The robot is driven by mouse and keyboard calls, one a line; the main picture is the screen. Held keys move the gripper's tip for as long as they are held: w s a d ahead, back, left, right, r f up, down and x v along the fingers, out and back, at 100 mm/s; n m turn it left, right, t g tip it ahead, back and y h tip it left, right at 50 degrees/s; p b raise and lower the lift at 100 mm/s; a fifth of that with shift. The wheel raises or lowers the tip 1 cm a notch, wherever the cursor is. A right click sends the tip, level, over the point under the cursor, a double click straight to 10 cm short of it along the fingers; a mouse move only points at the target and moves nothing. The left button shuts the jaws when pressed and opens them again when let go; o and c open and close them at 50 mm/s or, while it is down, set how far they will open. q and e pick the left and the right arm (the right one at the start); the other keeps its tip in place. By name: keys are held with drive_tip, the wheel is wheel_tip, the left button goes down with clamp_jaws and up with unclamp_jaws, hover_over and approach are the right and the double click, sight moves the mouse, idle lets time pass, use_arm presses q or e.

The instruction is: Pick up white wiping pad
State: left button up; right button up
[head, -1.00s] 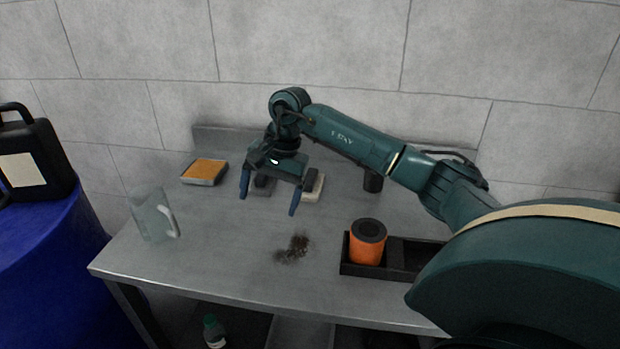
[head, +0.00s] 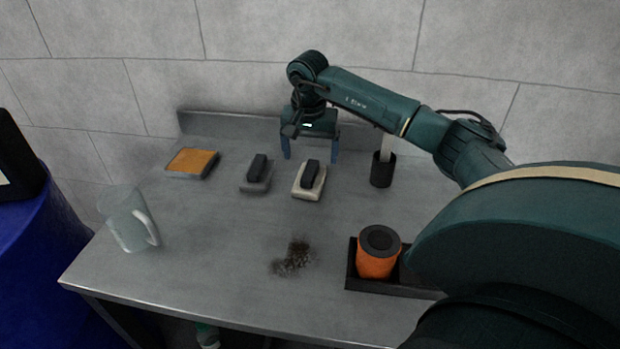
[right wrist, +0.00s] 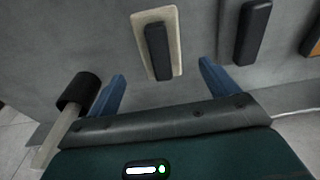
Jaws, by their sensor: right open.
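The white wiping pad (head: 300,191) is an off-white block with a black handle, lying on the metal table right of a grey pad. It also shows in the right wrist view (right wrist: 174,29), ahead of the fingers and roughly between their lines. My right gripper (head: 310,156) is open and empty, with blue fingers pointing down behind the white pad, near the table's back edge. In the right wrist view its fingertips (right wrist: 162,70) stand apart on either side of the pad's handle end. My left gripper is not in view.
A grey pad (head: 251,187) with a black handle and an orange-topped pad (head: 192,161) lie to the left. A black cup (head: 382,172) stands right. A clear jug (head: 128,222), dark debris (head: 293,258) and an orange cylinder (head: 377,260) in a black tray (head: 362,284) are nearer.

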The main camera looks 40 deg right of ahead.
sight(310, 169)
drive_tip(key=shift+w+d+f, duration=0.1)
drive_tip(key=shift+f, duration=1.45)
drive_tip(key=shift+w+d+f, duration=0.1)
drive_tip(key=shift+f, duration=1.45)
drive_tip(key=c, duration=1.1)
